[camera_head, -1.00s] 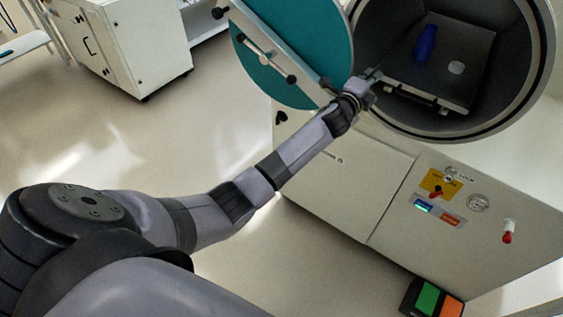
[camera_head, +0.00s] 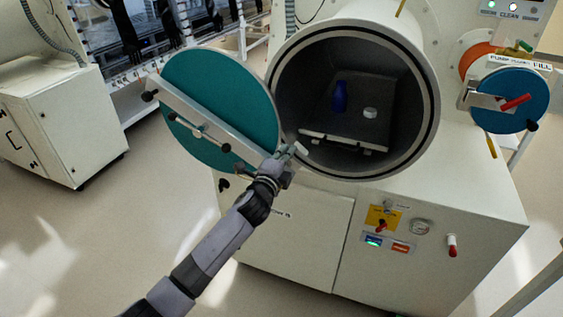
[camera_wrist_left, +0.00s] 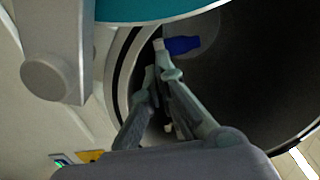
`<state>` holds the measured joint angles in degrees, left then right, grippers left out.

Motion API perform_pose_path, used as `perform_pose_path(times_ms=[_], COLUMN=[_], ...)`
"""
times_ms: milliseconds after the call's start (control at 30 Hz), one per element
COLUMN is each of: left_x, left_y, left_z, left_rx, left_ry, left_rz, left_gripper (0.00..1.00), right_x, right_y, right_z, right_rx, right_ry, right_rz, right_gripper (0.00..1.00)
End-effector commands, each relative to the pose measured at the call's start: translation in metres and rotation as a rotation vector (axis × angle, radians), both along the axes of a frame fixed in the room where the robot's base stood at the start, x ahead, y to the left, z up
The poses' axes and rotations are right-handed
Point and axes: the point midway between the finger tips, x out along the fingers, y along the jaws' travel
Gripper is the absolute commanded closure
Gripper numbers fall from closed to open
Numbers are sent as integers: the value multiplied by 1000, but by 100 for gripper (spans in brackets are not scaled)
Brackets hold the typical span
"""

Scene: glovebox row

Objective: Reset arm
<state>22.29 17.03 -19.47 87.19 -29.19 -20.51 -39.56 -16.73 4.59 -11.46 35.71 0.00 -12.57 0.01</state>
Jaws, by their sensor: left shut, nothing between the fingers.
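My left gripper (camera_head: 294,151) is at the lower left of the round chamber opening, in front of its rim, beside the swung-open teal door (camera_head: 235,105). Its fingers are shut and empty; they also show in the left wrist view (camera_wrist_left: 158,60). Inside the open chamber (camera_head: 435,110), a blue bottle (camera_head: 339,97) stands on a sliding tray (camera_head: 385,88) with a small white round item (camera_head: 370,113) to its right. In the left wrist view the bottle (camera_wrist_left: 182,45) appears beyond the fingertips, apart from them as far as I can tell. My right gripper is not in view.
The door's crossbar (camera_head: 190,112) with dark knobs sticks out near my left forearm. A cabinet front (camera_head: 400,270) with a switch panel and red-tipped lever (camera_head: 452,245) is below the chamber. A smaller blue round door (camera_head: 510,100) is at right. Floor at lower left is clear.

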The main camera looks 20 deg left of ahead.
Motion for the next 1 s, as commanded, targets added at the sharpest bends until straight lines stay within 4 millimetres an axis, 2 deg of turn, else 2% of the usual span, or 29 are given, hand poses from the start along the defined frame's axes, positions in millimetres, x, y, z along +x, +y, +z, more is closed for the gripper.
perform_pose_path(times_ms=[67, 200, 433, 500, 567, 667, 767, 800, 867, 900, 1000], left_x=[-14, -30, -39, -39, -41, -47, -65, -75, -93, -107, -146], left_y=[0, 1, 1, 2, 4, 10, 17, 20, 23, 25, 30], left_z=[-1, -1, -1, -11, -30, -83, -155, -185, -228, -256, -322], left_rx=[1, 1, -1, -13, -37, -108, -212, -255, -318, -361, -463], left_ry=[0, 0, 2, 21, 54, 152, 280, 334, 410, 460, 581], left_rz=[-2, -1, 0, 2, 7, 26, 61, 79, 109, 130, 195], left_gripper=[100, 100, 100, 100, 100, 100, 100, 100, 100, 100, 100], right_x=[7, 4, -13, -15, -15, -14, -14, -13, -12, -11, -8], right_y=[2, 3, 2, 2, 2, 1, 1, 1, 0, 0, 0], right_z=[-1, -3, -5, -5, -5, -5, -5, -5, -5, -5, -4], right_rx=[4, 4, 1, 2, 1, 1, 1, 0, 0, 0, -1], right_ry=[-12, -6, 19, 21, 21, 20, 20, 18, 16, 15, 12], right_rz=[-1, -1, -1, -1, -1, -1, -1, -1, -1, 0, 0], right_gripper=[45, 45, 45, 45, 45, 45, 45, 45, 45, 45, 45])
